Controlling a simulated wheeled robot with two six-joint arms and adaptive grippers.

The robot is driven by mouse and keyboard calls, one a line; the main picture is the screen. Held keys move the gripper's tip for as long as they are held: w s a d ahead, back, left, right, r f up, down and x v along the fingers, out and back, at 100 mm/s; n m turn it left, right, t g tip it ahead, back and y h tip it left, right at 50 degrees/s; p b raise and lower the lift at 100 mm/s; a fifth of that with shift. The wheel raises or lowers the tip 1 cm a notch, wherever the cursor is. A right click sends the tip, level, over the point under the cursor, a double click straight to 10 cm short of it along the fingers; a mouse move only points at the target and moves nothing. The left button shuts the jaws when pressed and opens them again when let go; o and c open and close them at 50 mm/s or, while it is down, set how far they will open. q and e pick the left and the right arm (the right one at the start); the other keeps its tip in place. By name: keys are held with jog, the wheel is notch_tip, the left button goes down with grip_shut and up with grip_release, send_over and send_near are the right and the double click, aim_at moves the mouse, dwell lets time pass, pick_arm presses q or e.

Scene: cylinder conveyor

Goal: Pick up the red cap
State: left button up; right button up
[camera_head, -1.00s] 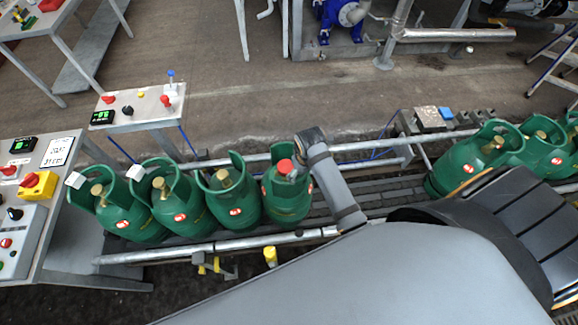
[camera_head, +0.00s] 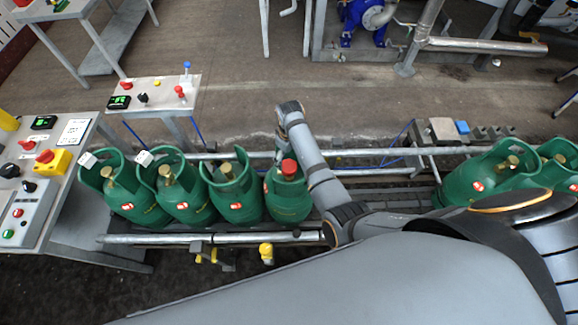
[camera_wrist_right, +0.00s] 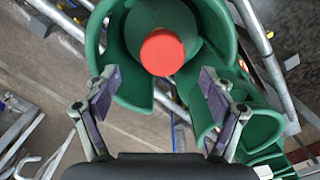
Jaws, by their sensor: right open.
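The red cap (camera_head: 289,168) sits on top of a green gas cylinder (camera_head: 288,203), the rightmost of the left group on the conveyor. In the right wrist view the red cap (camera_wrist_right: 162,52) shows as a round red disc inside the cylinder's green collar (camera_wrist_right: 113,35). My right gripper (camera_wrist_right: 157,82) is open and empty, its two fingers apart on either side below the cap in that view. In the head view my right gripper (camera_head: 279,150) is at the cylinder's collar, partly hidden by my wrist. My left gripper is not in view.
Several green cylinders with brass valves stand in a row to the left; another group (camera_head: 478,182) stands at the right. Metal rails (camera_head: 215,239) line the conveyor. A control panel (camera_head: 28,205) and a small button table (camera_head: 150,97) stand at the left.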

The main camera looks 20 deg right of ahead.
aim_at(289, 166)
jog(key=shift+s+a+f+p, duration=0.1)
jog(key=shift+f+p, duration=0.1)
jog(key=shift+f, duration=1.2)
jog(key=shift+a+f+p, duration=0.1)
jog(key=shift+f+p, duration=0.05)
jog(key=shift+f, duration=1.2)
jog(key=c, duration=1)
